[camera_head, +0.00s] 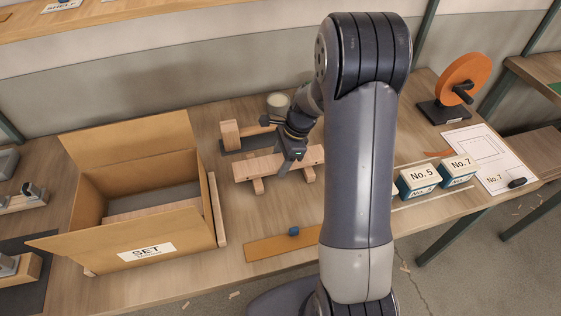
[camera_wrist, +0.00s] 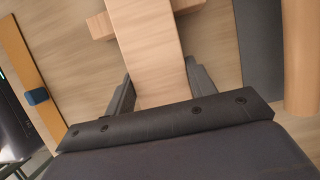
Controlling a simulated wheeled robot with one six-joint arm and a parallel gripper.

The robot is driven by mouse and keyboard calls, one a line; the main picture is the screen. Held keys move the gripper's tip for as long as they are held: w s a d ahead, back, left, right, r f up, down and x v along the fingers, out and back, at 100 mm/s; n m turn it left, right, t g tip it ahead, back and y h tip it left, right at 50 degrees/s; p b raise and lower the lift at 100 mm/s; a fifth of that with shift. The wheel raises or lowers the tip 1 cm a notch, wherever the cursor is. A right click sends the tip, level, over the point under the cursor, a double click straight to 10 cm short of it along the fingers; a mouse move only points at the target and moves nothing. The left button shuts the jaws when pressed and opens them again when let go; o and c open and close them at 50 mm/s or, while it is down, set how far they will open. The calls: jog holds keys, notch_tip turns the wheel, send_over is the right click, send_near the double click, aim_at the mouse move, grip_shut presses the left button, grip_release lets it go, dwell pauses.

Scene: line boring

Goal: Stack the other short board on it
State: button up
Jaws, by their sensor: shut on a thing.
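A pale wooden board (camera_head: 262,166) lies level across short wooden crosspieces (camera_head: 258,185) on the bench, left of my arm. My gripper (camera_head: 288,160) points down over its middle and is shut on it. In the wrist view the board (camera_wrist: 148,50) runs between my two fingers (camera_wrist: 160,92), with a crosspiece end (camera_wrist: 101,26) showing under it. I cannot tell whether it is one board or two stacked, or whether it rests on the crosspieces. Another board (camera_head: 155,199) lies inside the cardboard box, and a narrow one (camera_head: 217,210) stands along the box's right side.
The open cardboard box (camera_head: 185,232), labelled SET, stands at left. A wooden block (camera_head: 230,133) on a dark mat and a pale cup (camera_head: 278,103) are behind the board. An orange strip (camera_head: 270,246) with a blue piece lies in front. Blue No. 5 (camera_head: 417,180) and No. 7 boxes stand right.

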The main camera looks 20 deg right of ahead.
aim_at(276, 161)
jog(key=shift+c, duration=1.2)
jog(key=shift+r+p, duration=1.75)
jog(key=shift+r, duration=0.35)
jog(key=shift+f, duration=0.1)
